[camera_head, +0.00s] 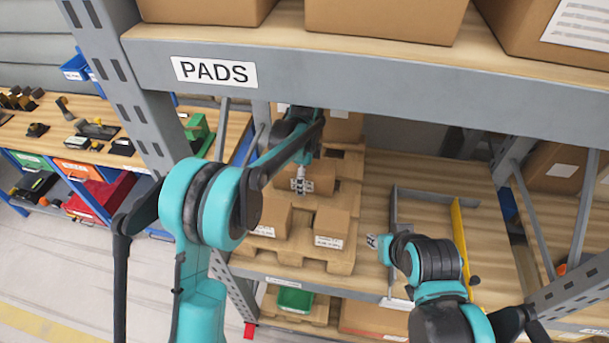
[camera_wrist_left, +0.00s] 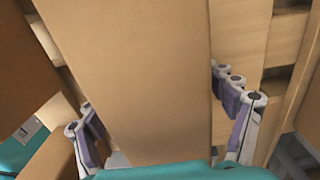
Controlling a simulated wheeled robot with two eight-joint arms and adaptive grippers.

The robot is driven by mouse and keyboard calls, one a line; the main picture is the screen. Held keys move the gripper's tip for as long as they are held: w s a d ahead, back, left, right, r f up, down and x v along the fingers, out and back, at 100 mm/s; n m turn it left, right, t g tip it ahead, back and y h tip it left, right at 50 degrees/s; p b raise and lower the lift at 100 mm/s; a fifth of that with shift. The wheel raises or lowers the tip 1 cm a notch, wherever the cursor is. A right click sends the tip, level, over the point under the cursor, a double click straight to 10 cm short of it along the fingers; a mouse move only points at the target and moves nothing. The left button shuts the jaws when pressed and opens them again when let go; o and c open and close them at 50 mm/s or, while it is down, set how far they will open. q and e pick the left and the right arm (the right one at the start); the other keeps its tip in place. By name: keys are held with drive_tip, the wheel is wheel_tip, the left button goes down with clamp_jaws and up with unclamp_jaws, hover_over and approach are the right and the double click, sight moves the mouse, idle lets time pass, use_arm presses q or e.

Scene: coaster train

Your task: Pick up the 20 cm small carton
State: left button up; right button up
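Several small brown cartons stand on a wooden pallet (camera_head: 290,252) on the shelf. A front left carton (camera_head: 268,220) and a front right carton (camera_head: 333,228) carry white labels. My left gripper (camera_head: 301,185) points down over a carton (camera_head: 324,192) behind these two. In the left wrist view a plain carton (camera_wrist_left: 150,70) lies between the spread fingers of my left gripper (camera_wrist_left: 162,115). A gap shows on the right finger's side; contact on the left is unclear. Which carton measures 20 cm is not readable. My right gripper (camera_head: 374,242) is lower right, its fingers too small to judge.
The upper shelf beam with the PADS sign (camera_head: 213,72) and large boxes hangs above my left arm. A grey frame with a yellow bar (camera_head: 462,245) stands right of the pallet. A grey upright (camera_head: 128,85) is at left, with a workbench beyond.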

use_arm(q)
drive_tip(key=c, duration=1.7)
drive_tip(key=shift+o, duration=0.2)
drive_tip(key=shift+r, duration=0.15)
